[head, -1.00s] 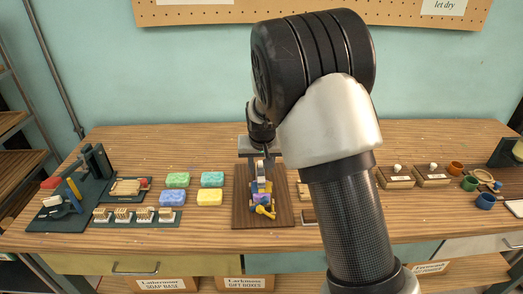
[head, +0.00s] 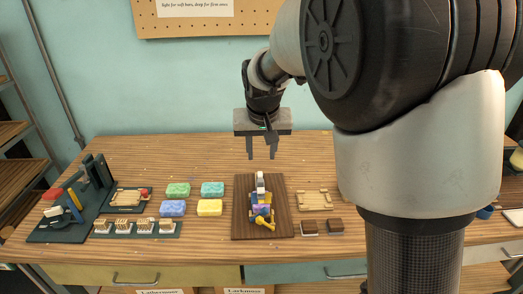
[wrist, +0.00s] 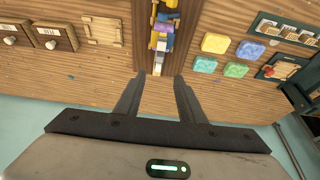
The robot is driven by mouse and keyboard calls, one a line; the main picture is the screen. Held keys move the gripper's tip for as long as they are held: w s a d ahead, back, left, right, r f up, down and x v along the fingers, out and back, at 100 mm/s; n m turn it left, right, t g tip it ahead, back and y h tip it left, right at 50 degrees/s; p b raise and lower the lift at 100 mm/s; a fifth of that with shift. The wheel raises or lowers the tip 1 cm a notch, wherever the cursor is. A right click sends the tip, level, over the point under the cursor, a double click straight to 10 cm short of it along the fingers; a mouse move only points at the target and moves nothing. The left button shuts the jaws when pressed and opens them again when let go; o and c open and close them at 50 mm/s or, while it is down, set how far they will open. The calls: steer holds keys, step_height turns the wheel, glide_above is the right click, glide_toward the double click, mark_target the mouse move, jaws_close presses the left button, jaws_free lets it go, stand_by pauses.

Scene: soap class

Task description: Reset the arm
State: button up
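My gripper (head: 262,148) hangs above the back of the workbench, fingers pointing down, with a clear gap between them. Nothing is between the fingers. In the wrist view my gripper (wrist: 158,85) is also open and empty. Below and in front of it, a dark wooden board (head: 281,190) carries a small multicoloured device (head: 262,205) with blue, yellow and purple parts. The fingers are apart from the board and the device. My own arm hides much of the right side of the bench in the head view.
Green, teal, blue and yellow soap bars (head: 209,207) lie left of the board. A dark green press stand (head: 62,236) with tools is at the far left. Bare bench (head: 205,155) shows behind the soaps.

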steer(key=shift+r, duration=0.1)
steer(key=s+d+r+p, duration=0.3)
steer(key=s+d+r, duration=0.1)
steer(key=s+r, duration=0.3)
steer(key=s+d+r+p, duration=0.3)
steer(key=s+d+r, duration=0.1)
steer(key=s+r, duration=0.3)
steer(key=s+d+r+p, duration=0.1)
steer(key=s+p, duration=0.1)
steer(key=s, duration=0.5)
steer(key=s+d+r+t+p, duration=0.1)
steer(key=s+d+p, duration=0.1)
steer(key=s, duration=0.5)
steer(key=shift+s+r, duration=0.2)
steer(key=shift+s, duration=0.05)
